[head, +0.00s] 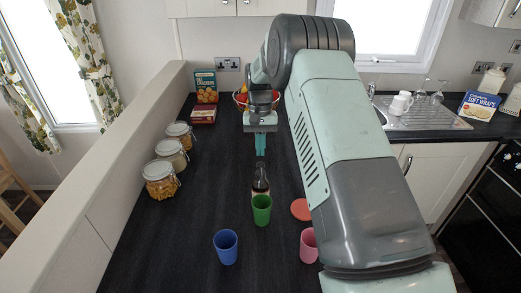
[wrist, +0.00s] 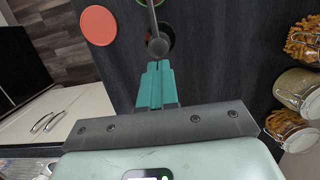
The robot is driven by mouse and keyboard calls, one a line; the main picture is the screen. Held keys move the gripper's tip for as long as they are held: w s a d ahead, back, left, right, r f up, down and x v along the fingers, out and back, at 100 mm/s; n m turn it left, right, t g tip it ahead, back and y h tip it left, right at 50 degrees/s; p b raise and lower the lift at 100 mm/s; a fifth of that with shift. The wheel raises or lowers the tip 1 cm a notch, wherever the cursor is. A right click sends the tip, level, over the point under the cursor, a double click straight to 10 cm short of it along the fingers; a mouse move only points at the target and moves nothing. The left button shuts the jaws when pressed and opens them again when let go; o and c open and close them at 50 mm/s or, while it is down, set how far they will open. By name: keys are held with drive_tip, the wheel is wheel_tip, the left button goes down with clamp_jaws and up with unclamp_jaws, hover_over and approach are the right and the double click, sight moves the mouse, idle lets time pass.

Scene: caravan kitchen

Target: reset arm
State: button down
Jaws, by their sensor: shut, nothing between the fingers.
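My gripper (head: 260,145) hangs over the dark worktop with its teal fingers pointing down. The fingers are together and empty. In the wrist view the closed fingers (wrist: 157,75) show at the middle, with nothing between them. My arm covers much of the right side of the worktop in the head view.
A blue cup (head: 226,248), a pink cup (head: 308,246) and an orange-red disc (head: 300,209) lie near the front. Jars (head: 160,180) line the low left wall. Boxes (head: 204,90) and a fruit bowl (head: 240,99) stand at the back. The left-middle worktop is clear.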

wheel_tip(320, 180, up, 7)
idle(0.7)
idle(0.4)
drive_tip(key=s+d+r+t, duration=0.2)
drive_tip(key=s+d+r, duration=0.1)
drive_tip(key=s+r, duration=0.6)
drive_tip(key=s+d+r+t, duration=0.2)
drive_tip(key=s+r, duration=0.6)
drive_tip(key=r, duration=0.3)
drive_tip(key=s+d+t, duration=0.1)
drive_tip(key=s+t, duration=0.1)
drive_tip(key=s, duration=0.8)
drive_tip(key=s+d+f+t, duration=0.1)
drive_tip(key=s+d, duration=0.1)
drive_tip(key=s, duration=0.8)
drive_tip(key=shift+s+d+t, duration=0.25)
drive_tip(key=shift+d+t, duration=0.05)
drive_tip(key=shift+t, duration=0.1)
